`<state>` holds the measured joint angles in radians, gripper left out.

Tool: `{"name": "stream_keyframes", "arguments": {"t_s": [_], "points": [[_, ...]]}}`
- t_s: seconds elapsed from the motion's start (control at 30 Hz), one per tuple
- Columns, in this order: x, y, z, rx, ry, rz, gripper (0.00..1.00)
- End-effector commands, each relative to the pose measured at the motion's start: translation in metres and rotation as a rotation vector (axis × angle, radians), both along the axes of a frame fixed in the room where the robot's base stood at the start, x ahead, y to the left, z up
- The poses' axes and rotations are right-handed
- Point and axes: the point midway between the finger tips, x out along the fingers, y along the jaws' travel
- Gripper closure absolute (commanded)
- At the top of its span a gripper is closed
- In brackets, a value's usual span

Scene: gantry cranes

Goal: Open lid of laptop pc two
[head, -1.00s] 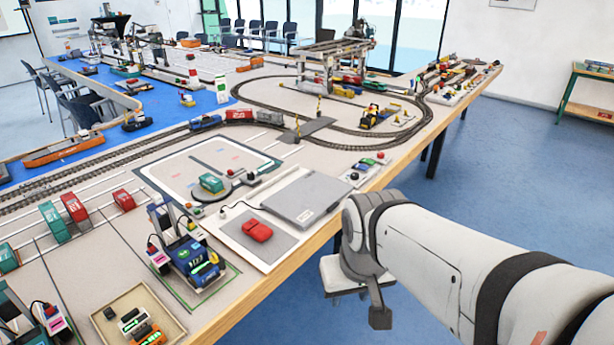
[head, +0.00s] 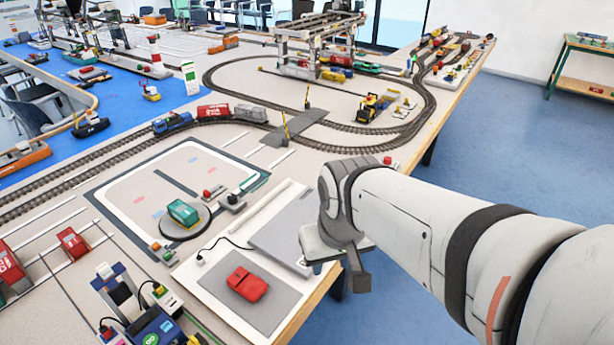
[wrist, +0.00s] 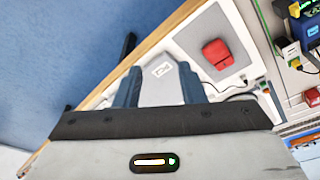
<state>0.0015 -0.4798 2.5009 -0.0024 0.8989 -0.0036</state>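The laptop (head: 278,236) is a flat grey slab with its lid shut, lying on a white board near the table's front edge. My arm hides its right part in the head view. In the wrist view the laptop (wrist: 161,86) shows beyond and between my two dark blue fingers. My gripper (wrist: 158,85) is open and empty, with its fingers wide apart. In the head view it is at the laptop's right, by the table edge, and its fingertips cannot be made out. I cannot tell whether it touches the laptop.
A red mouse-like object (head: 247,284) lies on a grey mat (head: 272,310) beside the laptop. A cable runs along the board. A model train track (head: 330,150) loops behind, and a green block (head: 183,212) stands on a round plate at left. Open floor lies at right.

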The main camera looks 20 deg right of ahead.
Motion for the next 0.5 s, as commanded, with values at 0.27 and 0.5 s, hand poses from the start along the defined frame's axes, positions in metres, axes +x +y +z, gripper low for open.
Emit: {"name": "stream_keyframes", "arguments": {"t_s": [0.27, 0.5], "points": [[0.0, 0.0, -0.003, 0.006, 0.007, -0.009, 0.56], [-0.001, 0.005, -0.06, 0.216, 0.223, -0.282, 0.37]]}}
